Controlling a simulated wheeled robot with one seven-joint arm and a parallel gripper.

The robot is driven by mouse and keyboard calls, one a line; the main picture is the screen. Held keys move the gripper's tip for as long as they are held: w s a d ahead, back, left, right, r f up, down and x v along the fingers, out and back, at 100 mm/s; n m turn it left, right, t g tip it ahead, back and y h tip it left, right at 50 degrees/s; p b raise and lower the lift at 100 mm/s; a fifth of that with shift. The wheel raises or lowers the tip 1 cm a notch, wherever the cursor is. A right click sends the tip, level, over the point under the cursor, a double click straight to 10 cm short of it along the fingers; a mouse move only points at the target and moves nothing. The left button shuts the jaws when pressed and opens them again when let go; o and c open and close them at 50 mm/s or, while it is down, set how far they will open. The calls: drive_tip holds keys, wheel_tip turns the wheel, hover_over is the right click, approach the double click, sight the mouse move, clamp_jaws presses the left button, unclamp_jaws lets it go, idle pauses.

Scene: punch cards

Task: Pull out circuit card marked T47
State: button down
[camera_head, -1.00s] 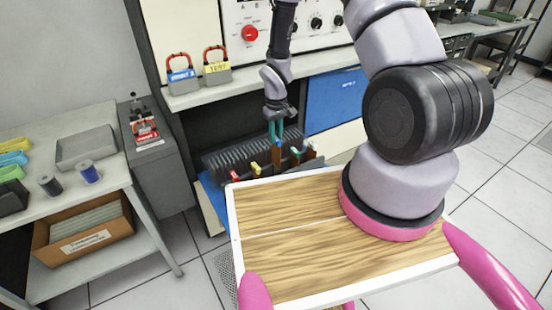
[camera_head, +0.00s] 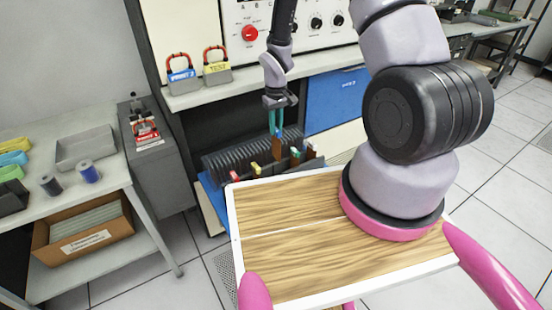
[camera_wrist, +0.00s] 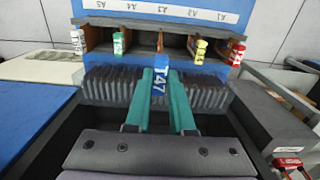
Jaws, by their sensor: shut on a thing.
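The T47 card shows in the wrist view as a blue handle (camera_wrist: 159,88) with white T47 lettering. My gripper's green fingers (camera_wrist: 160,98) are shut on this handle, one on each side. In the head view my gripper (camera_head: 276,122) points down above the dark finned card rack (camera_head: 226,163), and the brown card (camera_head: 277,148) hangs below the fingers. I cannot tell whether its lower edge is fully clear of the rack.
Cards with white (camera_wrist: 77,42), green (camera_wrist: 118,44), yellow (camera_wrist: 198,50) and red (camera_wrist: 237,54) handles sit in slots beside the middle one. A blue panel (camera_head: 334,99) stands to the right. Padlocks (camera_head: 216,66) stand on the shelf above. My wooden top (camera_head: 290,265) is bare in front.

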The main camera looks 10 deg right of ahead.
drive_tip(key=shift+r, duration=0.9)
